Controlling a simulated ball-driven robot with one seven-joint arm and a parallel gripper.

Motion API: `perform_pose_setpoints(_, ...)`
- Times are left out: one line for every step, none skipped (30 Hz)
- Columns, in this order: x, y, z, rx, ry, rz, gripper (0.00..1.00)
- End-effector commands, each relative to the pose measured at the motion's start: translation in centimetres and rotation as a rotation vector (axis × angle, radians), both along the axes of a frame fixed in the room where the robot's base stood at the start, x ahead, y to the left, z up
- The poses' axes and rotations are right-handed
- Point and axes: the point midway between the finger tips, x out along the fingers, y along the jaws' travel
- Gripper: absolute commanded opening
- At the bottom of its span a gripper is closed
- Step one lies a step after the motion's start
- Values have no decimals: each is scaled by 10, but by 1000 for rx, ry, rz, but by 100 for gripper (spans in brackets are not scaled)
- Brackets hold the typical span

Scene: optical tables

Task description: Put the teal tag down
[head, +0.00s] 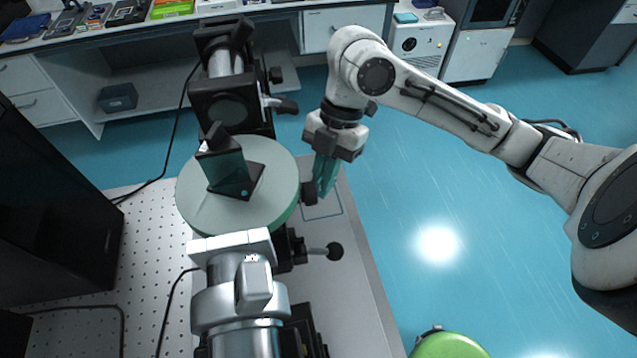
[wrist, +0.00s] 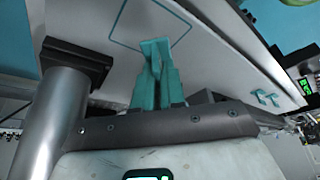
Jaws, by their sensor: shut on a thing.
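My gripper (head: 322,192) points down over the front strip of the optical table, just right of the round glass plate. Its teal fingers are close together in the wrist view (wrist: 155,45). They are shut on the teal tag, which is hard to tell apart from the fingers because the colours match. A thin teal outlined square (head: 335,213) is marked on the pale table top, right below the fingertips. The outline also shows in the wrist view (wrist: 113,42), beyond the fingertips. I cannot tell whether the tag touches the surface.
A black knob (head: 309,193) stands close left of the fingers. The round greenish plate (head: 205,215) and a silver cylinder (head: 245,325) fill the table's left. Another black knob (head: 335,251) sticks out below the outlined square. Blue floor lies open to the right.

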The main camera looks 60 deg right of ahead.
Motion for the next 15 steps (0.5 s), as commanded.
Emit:
perform_pose_setpoints(2,1,-2,0,0,1,0)
perform_pose_setpoints(3,2,-3,0,0,1,0)
perform_pose_setpoints(5,3,-6,0,0,1,0)
perform_pose_setpoints(6,4,-8,1,0,2,0)
perform_pose_setpoints(8,5,-11,1,1,3,0)
perform_pose_setpoints(11,6,-16,1,1,2,0)
perform_pose_setpoints(10,6,-20,2,3,0,0)
perform_pose_setpoints(10,6,-25,1,3,-1,0)
perform_pose_setpoints(9,5,-31,2,3,-1,0)
perform_pose_setpoints(10,5,-34,1,1,-2,0)
perform_pose_setpoints(9,5,-37,0,2,-1,0)
perform_pose_setpoints(9,5,-40,0,1,0,0)
perform_pose_setpoints(10,5,-42,0,0,0,0)
perform_pose_setpoints(10,5,-43,-1,0,1,0)
perform_pose_setpoints(10,5,-44,-1,-1,2,0)
